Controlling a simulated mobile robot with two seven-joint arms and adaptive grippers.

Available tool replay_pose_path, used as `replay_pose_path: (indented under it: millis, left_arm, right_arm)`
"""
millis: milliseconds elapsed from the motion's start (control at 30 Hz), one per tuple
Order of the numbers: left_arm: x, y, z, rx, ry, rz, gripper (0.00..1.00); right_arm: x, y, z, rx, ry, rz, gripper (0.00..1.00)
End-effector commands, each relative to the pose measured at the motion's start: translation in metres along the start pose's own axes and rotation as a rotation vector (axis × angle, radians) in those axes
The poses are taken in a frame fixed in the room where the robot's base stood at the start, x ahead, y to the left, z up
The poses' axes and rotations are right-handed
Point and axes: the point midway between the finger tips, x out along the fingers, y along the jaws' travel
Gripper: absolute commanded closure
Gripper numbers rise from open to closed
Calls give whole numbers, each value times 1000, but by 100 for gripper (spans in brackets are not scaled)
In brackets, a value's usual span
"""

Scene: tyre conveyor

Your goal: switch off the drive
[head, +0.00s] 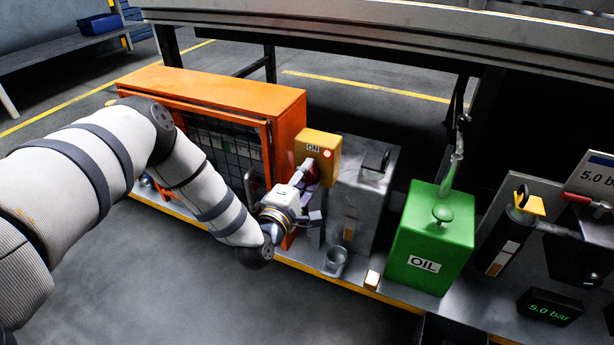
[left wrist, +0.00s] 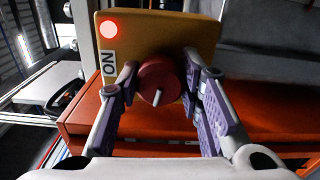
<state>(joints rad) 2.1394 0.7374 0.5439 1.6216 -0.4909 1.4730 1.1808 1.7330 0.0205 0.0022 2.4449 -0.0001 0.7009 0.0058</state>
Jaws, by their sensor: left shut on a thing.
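The drive's switch box is yellow (head: 318,147) and stands against the right end of the orange cabinet in the head view. It carries an ON label (head: 313,148) and a lit red lamp (head: 327,153). In the left wrist view the yellow box (left wrist: 205,38) fills the upper middle, with the ON label (left wrist: 108,64) and glowing lamp (left wrist: 109,29) at its left. My left gripper (left wrist: 161,78) is shut on the red round knob (left wrist: 158,76), with a finger on either side. In the head view the gripper (head: 309,178) hides most of the knob.
The orange cabinet (head: 225,88) stands left of the box. To the right are a grey block (head: 362,190), a small cup (head: 334,262), a green oil can (head: 432,235) and a gauge display (head: 550,307). A conveyor beam (head: 400,40) runs above. Floor in front is clear.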

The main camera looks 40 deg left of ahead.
Motion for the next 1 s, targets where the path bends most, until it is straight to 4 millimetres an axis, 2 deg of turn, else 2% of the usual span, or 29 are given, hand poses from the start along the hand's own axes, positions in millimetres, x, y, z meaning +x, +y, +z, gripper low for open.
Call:
replay_pose_path:
  millis: [400,967,1000]
  left_arm:
    - [-1,-1,2,-173,-4,-4,95]
    - [-1,0,2,-197,-6,-4,95]
    - [-1,0,2,-197,-6,-3,60]
  right_arm:
    - [2,0,-1,-1,-4,0,60]
    - [2,0,-1,-1,-4,0,60]
    - [2,0,-1,-1,-4,0,60]
